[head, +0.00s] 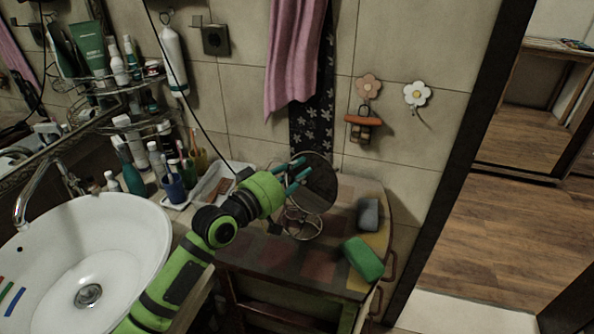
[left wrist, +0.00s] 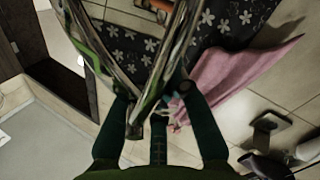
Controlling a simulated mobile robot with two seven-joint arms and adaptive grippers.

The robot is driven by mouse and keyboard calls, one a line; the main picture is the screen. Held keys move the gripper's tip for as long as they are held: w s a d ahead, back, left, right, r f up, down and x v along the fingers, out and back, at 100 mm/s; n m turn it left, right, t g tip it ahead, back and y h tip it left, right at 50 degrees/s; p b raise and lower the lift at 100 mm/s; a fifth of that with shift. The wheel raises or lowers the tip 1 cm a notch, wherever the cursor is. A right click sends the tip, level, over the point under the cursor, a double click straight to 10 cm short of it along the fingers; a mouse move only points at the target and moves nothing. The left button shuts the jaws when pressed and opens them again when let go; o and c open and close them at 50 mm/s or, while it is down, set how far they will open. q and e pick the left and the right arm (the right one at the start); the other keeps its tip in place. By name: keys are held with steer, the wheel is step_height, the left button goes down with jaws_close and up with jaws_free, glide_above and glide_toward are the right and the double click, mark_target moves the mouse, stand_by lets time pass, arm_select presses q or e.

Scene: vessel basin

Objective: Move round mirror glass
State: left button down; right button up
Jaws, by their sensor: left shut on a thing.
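The round mirror glass (head: 317,184) stands upright on a wire stand (head: 301,222) on the tiled tabletop, right of the basin. My left gripper (head: 298,174) reaches to the mirror's upper left edge, with its teal fingers at the rim. In the left wrist view the fingers (left wrist: 158,105) are closed around the mirror's metal rim (left wrist: 155,70), and the glass reflects the scene. The fingers hide part of the rim. My right gripper is in neither view.
A green sponge (head: 363,259) and a grey block (head: 368,215) lie right of the stand. A white tray (head: 222,183) and cups are behind my left arm. The white basin (head: 88,262) is at left. A pink towel (head: 294,60) hangs behind.

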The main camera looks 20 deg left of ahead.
mark_target(286, 179)
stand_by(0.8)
arm_select(q)
steer(key=c, duration=1.2)
jaws_free()
steer(key=shift+s, duration=0.15)
steer(key=shift+p+v, duration=0.4)
steer(key=shift+v, duration=1)
steer(key=shift+p+v, duration=0.35)
steer(key=shift+v, duration=2.25)
